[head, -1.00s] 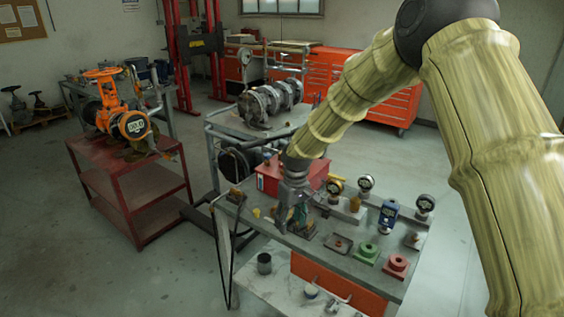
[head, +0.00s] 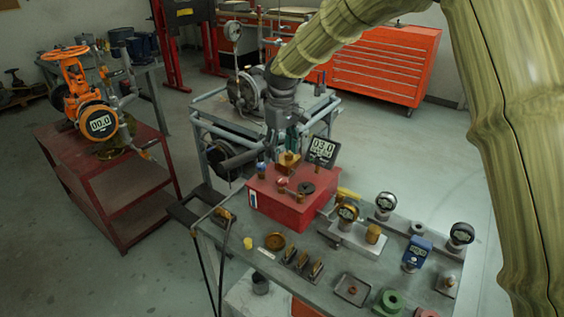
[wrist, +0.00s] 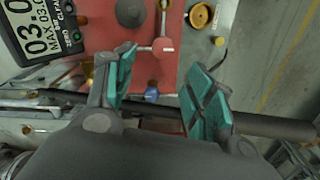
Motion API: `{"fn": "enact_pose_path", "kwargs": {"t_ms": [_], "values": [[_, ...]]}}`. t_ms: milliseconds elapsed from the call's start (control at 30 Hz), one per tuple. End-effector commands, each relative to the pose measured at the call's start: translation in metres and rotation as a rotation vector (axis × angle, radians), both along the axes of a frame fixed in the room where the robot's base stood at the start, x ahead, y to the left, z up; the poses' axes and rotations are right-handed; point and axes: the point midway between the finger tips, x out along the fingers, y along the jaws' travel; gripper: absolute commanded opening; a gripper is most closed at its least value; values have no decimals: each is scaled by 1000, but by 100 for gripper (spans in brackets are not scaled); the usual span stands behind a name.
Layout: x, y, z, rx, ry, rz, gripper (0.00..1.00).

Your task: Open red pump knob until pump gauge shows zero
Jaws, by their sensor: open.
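The red pump (head: 302,207) is a red box on the near workbench; its red top also shows in the wrist view (wrist: 188,12). The round red pump knob (head: 282,182) sits on a thin lever on its top, and in the wrist view the knob (wrist: 163,46) appears in the gap between the fingertips, not gripped. The black pump gauge (head: 322,150) stands behind the box; in the wrist view its display (wrist: 42,28) reads about 03, with the last digit partly cut off. My gripper (head: 285,146) is open and empty above the pump, teal pads spread (wrist: 162,62).
A blue knob (wrist: 152,94) lies close below the red one in the wrist view. Several gauges, including a blue one (head: 417,252), stand on the bench at right. An orange valve (head: 85,95) is at left.

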Motion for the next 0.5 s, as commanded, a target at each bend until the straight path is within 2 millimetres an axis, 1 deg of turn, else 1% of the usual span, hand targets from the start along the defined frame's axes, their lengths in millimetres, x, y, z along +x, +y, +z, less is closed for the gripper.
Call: {"fn": "enact_pose_path", "kwargs": {"t_ms": [33, 133, 267, 400, 500], "values": [[-4, 0, 4, 0, -4, 1, 54], [-13, 0, 6, -1, -12, 2, 54], [-25, 1, 2, 0, -23, 3, 54], [-31, 1, -15, 0, -27, 3, 54], [-27, 1, -35, 0, -23, 3, 54]]}}
